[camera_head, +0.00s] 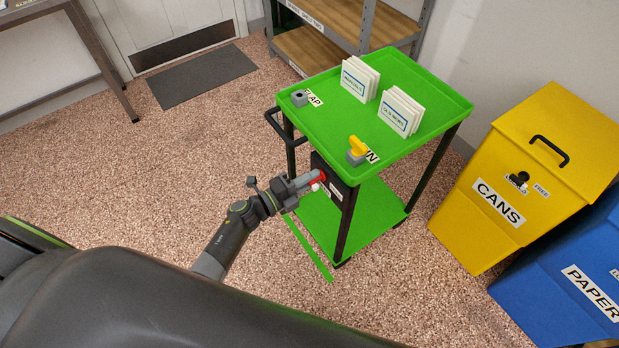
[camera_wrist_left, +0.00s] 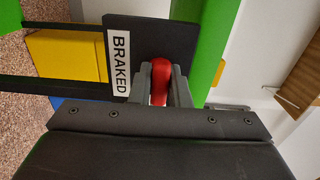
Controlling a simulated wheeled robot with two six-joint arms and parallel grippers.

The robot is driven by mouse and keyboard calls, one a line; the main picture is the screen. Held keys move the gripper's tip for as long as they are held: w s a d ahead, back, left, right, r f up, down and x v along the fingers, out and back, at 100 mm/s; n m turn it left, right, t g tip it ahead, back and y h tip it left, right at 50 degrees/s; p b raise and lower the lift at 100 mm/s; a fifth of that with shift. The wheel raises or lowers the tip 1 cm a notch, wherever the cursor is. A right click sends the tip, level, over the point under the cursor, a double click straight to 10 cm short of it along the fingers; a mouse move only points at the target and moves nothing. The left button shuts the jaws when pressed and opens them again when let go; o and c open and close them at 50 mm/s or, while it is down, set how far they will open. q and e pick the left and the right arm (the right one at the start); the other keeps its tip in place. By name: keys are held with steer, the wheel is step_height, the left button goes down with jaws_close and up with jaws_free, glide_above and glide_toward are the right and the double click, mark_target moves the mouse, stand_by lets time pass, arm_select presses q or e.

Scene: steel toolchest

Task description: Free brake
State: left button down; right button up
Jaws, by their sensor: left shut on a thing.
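A green cart (camera_head: 432,88) with dark legs stands in the middle of the head view. A dark plate (camera_head: 328,175) is fixed at its near corner, with a red brake handle (camera_head: 318,176) on it. My left gripper (camera_head: 309,183) is shut on the red handle, which also shows between the fingers in the left wrist view (camera_wrist_left: 159,82). There the dark plate (camera_wrist_left: 185,40) carries a white label reading BRAKED (camera_wrist_left: 119,62). The fingers hide part of the handle. My right gripper is not in view.
On the cart top are two stacks of cards (camera_head: 398,112) (camera_head: 360,80), a yellow-topped knob (camera_head: 358,149) and a grey block (camera_head: 299,98). A yellow CANS bin (camera_head: 470,240) and a blue PAPER bin (camera_head: 540,297) stand at right.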

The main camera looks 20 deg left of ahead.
arm_select(q)
steer(key=c, duration=1.4)
jaws_free()
steer(key=shift+s+a, duration=0.1)
